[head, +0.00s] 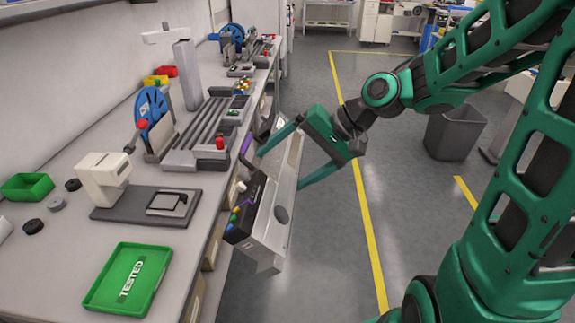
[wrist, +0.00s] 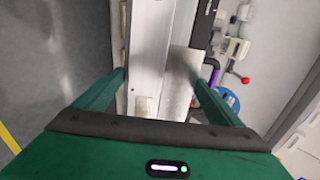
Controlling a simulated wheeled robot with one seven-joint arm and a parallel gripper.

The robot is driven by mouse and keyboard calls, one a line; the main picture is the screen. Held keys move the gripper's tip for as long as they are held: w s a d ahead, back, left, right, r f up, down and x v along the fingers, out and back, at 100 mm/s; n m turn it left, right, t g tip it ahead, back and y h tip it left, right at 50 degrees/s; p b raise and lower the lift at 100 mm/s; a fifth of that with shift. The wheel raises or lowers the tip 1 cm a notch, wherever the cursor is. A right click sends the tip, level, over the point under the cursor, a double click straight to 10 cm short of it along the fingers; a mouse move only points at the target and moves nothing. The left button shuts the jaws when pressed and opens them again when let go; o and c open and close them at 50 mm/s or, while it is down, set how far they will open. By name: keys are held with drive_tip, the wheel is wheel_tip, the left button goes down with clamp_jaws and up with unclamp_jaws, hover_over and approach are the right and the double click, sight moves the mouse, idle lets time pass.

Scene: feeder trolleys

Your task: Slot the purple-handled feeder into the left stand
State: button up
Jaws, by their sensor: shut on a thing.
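My gripper (head: 281,169) is shut on a long grey metal feeder, the feeder (head: 272,215), held beside the bench's front edge above the floor. The feeder is tilted; its dark end with coloured buttons faces the bench. A purple handle (head: 246,147) shows at its bench side. In the wrist view the feeder's pale body (wrist: 150,50) lies between my fingers (wrist: 165,72), and a purple bar (wrist: 236,70) shows right of it. A slotted grey stand (head: 205,125) with red knobs is on the bench; another similar stand (head: 255,55) is farther back. I cannot tell which is the left stand.
The bench (head: 60,260) runs along the left. On it are a green TESTED tray (head: 98,290), a white device on a dark base (head: 105,180), a blue reel (head: 152,108) and a green bin (head: 27,186). A grey waste bin (head: 453,135) stands on the open floor at right.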

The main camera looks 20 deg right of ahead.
drive_tip(key=shift+w, duration=0.1)
idle(0.3)
drive_tip(key=shift+d+t+y, duration=0.1)
drive_tip(key=shift+t+y, duration=0.4)
drive_tip(key=shift+y, duration=0.5)
drive_tip(key=shift+r+t+y, duration=0.1)
drive_tip(key=shift+t+y, duration=0.3)
drive_tip(key=shift+y, duration=0.5)
